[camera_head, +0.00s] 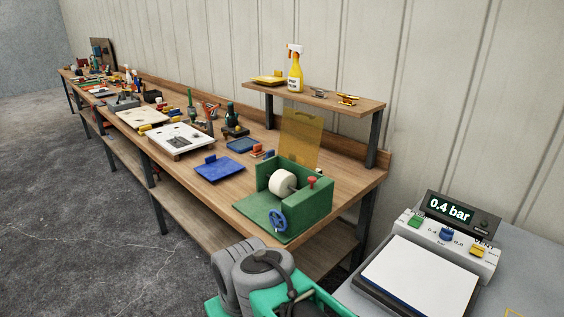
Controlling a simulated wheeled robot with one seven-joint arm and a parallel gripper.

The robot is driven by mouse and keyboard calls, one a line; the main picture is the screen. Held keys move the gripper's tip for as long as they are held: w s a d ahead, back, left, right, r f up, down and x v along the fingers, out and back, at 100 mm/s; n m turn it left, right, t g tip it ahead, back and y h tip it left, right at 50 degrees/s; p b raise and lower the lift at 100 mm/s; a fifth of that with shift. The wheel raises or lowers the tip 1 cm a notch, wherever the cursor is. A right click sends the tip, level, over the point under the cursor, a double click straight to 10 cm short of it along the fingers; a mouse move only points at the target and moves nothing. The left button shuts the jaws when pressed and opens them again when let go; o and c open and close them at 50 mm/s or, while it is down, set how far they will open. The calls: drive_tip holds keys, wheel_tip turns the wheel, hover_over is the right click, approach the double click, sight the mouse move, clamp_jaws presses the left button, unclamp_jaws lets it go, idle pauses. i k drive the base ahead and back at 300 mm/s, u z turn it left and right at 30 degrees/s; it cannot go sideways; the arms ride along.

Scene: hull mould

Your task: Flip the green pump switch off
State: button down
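The green switch (415,221) is at the left end of a white control box (440,244) at the right; its small label is hard to read, and I cannot tell which way it is set. A blue knob (446,234) sits in the middle of the box between small numbers. A yellow switch (477,251) by a "VENT" label is at the right end. A dark display (450,211) behind the box reads "0.4 bar" in lit digits. My gripper is not in view.
A flat white-topped unit (420,275) lies in front of the box on a grey surface. A long wooden bench (340,187) with tools and a green wheeled fixture (300,211) runs back left.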

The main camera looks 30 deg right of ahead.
sight(415, 221)
drive_tip(key=z, duration=2.35)
